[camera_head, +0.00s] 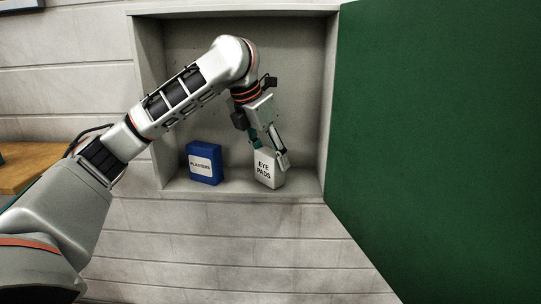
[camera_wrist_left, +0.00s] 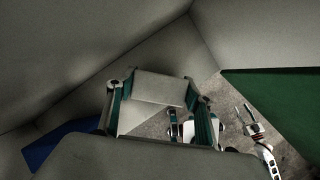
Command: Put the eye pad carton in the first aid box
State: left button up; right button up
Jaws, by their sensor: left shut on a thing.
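The white eye pad carton (camera_head: 267,170), lettered EYE PADS, is inside the open first aid box (camera_head: 148,95) at its lower right, slightly tilted in the head view. I cannot tell whether its base touches the box floor. My left gripper (camera_head: 268,148) reaches down into the box and is shut on the carton's upper part. In the left wrist view the carton (camera_wrist_left: 165,87) shows as a pale block between the fingers. My right gripper (camera_wrist_left: 254,122) seems to show small at the right of the left wrist view; its jaws are unclear.
A blue plasters carton (camera_head: 204,163) stands in the box to the left, with a gap between the cartons. The green door (camera_head: 430,130) is open on the right. The box's right wall (camera_head: 328,110) is close to my left gripper. A wooden surface (camera_head: 30,165) lies at far left.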

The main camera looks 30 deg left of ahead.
pick_arm(q)
jog(key=o, duration=1.1)
jog(key=shift+f, duration=0.1)
jog(key=shift+a, duration=0.1)
jog(key=shift+s+r, duration=0.15)
jog(key=shift+r, duration=0.3)
jog(key=v, duration=0.4)
jog(key=shift+r, duration=0.1)
jog(key=s+a, duration=0.2)
jog(key=s, duration=1)
jog(key=shift+a, duration=0.35)
